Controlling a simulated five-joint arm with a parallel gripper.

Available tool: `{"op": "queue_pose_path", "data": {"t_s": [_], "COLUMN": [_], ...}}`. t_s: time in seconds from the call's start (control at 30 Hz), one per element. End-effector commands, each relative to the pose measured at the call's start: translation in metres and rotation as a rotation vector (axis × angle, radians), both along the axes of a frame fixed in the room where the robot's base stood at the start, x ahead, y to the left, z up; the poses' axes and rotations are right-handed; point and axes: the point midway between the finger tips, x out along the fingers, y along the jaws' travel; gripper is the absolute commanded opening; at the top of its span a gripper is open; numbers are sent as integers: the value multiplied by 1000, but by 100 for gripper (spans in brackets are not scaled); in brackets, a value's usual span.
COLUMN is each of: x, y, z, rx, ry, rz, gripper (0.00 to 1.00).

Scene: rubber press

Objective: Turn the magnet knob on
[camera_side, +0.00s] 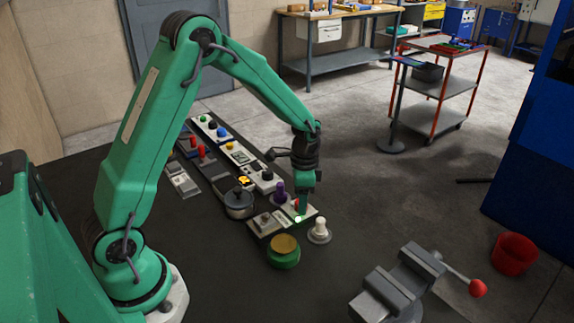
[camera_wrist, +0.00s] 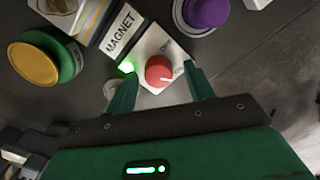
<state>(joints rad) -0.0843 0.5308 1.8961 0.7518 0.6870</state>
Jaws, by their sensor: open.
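The magnet knob (camera_wrist: 159,70) is round and red, on a white plate marked with a MAGNET label (camera_wrist: 121,34). Small lettering surrounds the knob, and a pale mark shows on its lower right side; its exact setting is hard to read. A green lamp (camera_wrist: 127,66) beside it glows. My gripper (camera_wrist: 161,76) is open, with one green finger on each side of the knob; I cannot tell whether they touch it. In the side view my gripper (camera_side: 303,206) is down at the panel's near end, partly hiding the red knob, and the green lamp (camera_side: 298,219) shows there.
A purple knob (camera_wrist: 205,12) stands close by. A yellow-topped green button (camera_wrist: 47,61) is left in the wrist view. A white knob (camera_side: 319,231) stands right of the panel. A grey vise (camera_side: 400,283) is at the front right. Several other controls line the dark table.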

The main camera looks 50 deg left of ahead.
Motion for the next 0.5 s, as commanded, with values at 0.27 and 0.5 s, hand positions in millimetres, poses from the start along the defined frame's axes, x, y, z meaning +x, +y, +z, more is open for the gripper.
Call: {"op": "queue_pose_path", "data": {"t_s": [0.27,0.5], "x": [1,3], "y": [0,0], "z": [17,48], "rx": [0,1], "ry": [-3,-4], "rz": [-1,0], "gripper": [53,53]}}
